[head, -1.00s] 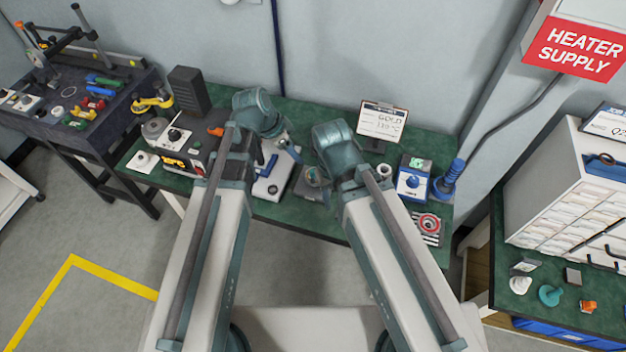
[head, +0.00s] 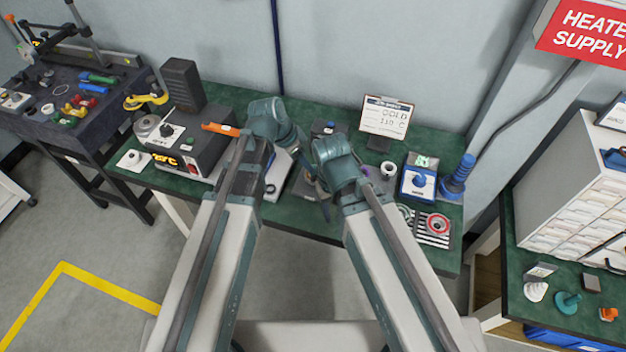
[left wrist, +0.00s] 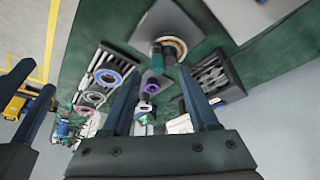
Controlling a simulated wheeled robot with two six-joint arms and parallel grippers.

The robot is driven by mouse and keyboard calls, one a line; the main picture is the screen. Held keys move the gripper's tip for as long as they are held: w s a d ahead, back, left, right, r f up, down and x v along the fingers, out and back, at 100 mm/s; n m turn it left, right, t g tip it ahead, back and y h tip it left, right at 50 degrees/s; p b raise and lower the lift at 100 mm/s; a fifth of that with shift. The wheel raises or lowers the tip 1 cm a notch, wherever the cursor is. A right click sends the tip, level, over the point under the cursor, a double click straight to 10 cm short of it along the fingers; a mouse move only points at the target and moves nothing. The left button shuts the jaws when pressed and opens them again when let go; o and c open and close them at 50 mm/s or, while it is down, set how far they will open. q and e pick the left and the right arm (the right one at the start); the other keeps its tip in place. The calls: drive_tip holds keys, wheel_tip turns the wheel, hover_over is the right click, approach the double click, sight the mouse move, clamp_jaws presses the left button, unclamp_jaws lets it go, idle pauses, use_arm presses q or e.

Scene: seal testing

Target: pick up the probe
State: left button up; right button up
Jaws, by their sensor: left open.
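No thing is clearly marked as the probe. A slim orange-handled tool (head: 219,128) lies on top of a dark box at the left of the bench, and I cannot tell whether it is the probe. My left gripper (head: 296,156) is over the middle of the bench, right of that tool. In the left wrist view its two fingers (left wrist: 160,100) are apart with nothing seen held. Beyond them stands a copper-rimmed teal piece (left wrist: 167,50) on a grey block. My right gripper (head: 322,190) is beside the left one, partly hidden by its arm; its jaws are unclear.
A card stand (head: 387,118), a blue dial box (head: 418,184), a blue post (head: 456,180) and a striped rack with a red ring (head: 433,230) crowd the right of the green bench. A drawer cabinet (head: 575,195) stands further right. A dark tall block (head: 182,86) stands at back left.

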use_arm(q)
drive_tip(key=shift+b+x, duration=2.4)
drive_tip(key=shift+x, duration=0.25)
drive_tip(key=shift+s+d, duration=0.1)
drive_tip(key=shift+r, duration=0.1)
clamp_jaws()
